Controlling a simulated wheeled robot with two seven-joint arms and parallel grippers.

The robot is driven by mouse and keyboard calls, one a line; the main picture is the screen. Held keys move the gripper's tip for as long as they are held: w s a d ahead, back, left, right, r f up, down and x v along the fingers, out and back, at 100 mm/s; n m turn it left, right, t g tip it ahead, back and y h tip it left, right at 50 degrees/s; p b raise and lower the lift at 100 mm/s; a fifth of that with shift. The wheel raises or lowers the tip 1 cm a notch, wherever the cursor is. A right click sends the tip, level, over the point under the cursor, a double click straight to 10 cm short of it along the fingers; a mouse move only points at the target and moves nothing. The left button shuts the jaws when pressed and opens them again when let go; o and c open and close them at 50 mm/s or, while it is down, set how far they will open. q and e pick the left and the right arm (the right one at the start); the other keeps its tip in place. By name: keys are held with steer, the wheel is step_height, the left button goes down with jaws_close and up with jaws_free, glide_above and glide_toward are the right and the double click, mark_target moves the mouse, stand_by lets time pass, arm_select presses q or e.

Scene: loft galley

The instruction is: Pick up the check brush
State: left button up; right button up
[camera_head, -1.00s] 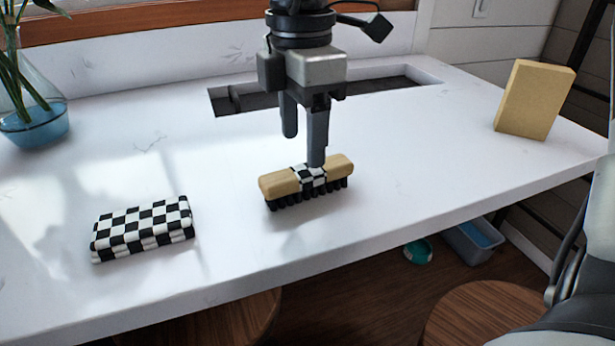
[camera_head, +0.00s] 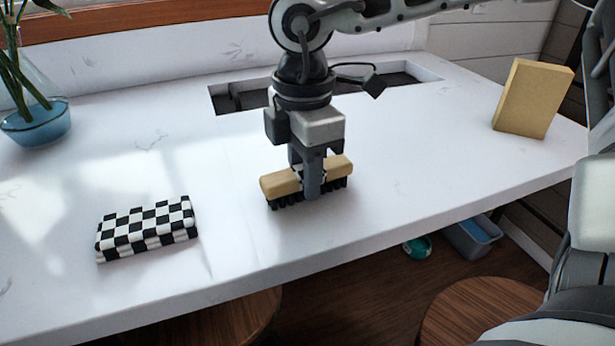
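The check brush (camera_head: 337,169) lies on the white counter, bristles down. It has a tan wooden back, dark bristles and a black-and-white checked band at its middle. My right gripper (camera_head: 307,182) points straight down over the brush's middle. Its near finger lies against the near side, covering most of the checked band. The far finger is mostly hidden behind the brush. The fingers sit close together across the brush and look shut on it. The brush still rests on the counter. My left gripper is not in view.
A folded checked cloth (camera_head: 147,229) lies left of the brush on the counter (camera_head: 235,240). A tan block (camera_head: 533,99) stands at the right, and a blue glass vase (camera_head: 38,124) at the far left. A recessed opening (camera_head: 240,100) is behind the gripper. Stools stand below the front edge.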

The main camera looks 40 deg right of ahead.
steer(key=shift+r, duration=0.1)
step_height(320, 180, up, 28)
steer(key=p, duration=0.2)
stand_by(0.4)
